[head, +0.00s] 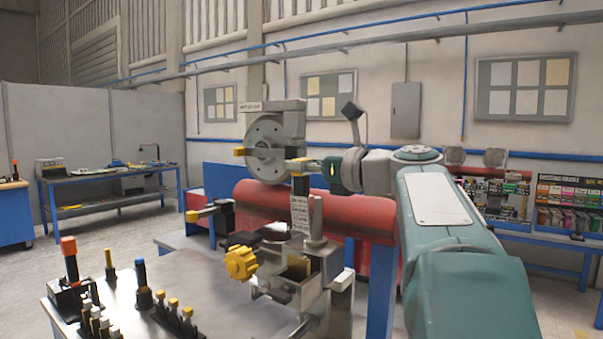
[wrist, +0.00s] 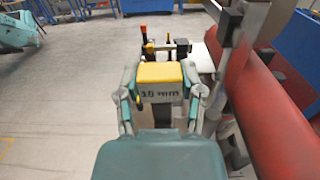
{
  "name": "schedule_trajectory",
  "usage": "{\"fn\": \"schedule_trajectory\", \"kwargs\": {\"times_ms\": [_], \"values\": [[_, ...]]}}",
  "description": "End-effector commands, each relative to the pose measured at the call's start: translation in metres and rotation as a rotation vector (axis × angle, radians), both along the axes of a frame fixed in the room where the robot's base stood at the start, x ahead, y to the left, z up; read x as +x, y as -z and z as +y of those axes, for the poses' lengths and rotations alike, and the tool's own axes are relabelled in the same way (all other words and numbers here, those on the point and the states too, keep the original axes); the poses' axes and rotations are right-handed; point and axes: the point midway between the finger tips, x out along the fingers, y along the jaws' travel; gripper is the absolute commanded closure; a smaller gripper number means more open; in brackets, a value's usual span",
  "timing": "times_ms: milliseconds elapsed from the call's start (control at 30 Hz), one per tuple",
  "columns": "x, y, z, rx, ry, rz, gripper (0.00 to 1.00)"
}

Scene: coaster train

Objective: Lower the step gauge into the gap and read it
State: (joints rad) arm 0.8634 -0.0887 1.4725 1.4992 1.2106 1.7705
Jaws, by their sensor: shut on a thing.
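My gripper (wrist: 161,88) is shut on the step gauge (wrist: 160,73), with one finger on each side of its yellow-topped block. The block carries a dark marking that seems to end in "mm". In the head view my gripper (head: 322,173) reaches in from the right. The step gauge (head: 300,187) hangs upright there, with a yellow top, a dark section and a pale face with small, unreadable lines. Below it is a metal fixture (head: 318,282) with a yellow knob (head: 241,263) and a box-like opening (head: 296,267). I cannot tell whether the gauge's lower end touches the fixture.
A grey wheel (head: 264,146) stands in a frame behind the gauge. A red tube (head: 362,215) runs behind the fixture. The metal table (head: 130,300) holds several yellow-topped and orange-topped pieces at the left. A post (head: 315,215) stands close to the gauge's right.

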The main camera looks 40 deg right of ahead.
Motion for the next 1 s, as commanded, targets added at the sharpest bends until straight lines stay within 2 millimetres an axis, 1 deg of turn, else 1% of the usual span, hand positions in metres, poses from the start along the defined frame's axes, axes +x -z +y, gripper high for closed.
{"fn": "schedule_trajectory", "kwargs": {"times_ms": [533,1000], "values": [[0.000,-0.023,0.000,-0.002,0.000,-0.002,1.00],[0.000,-0.024,0.000,-0.001,0.000,-0.001,1.00]]}}
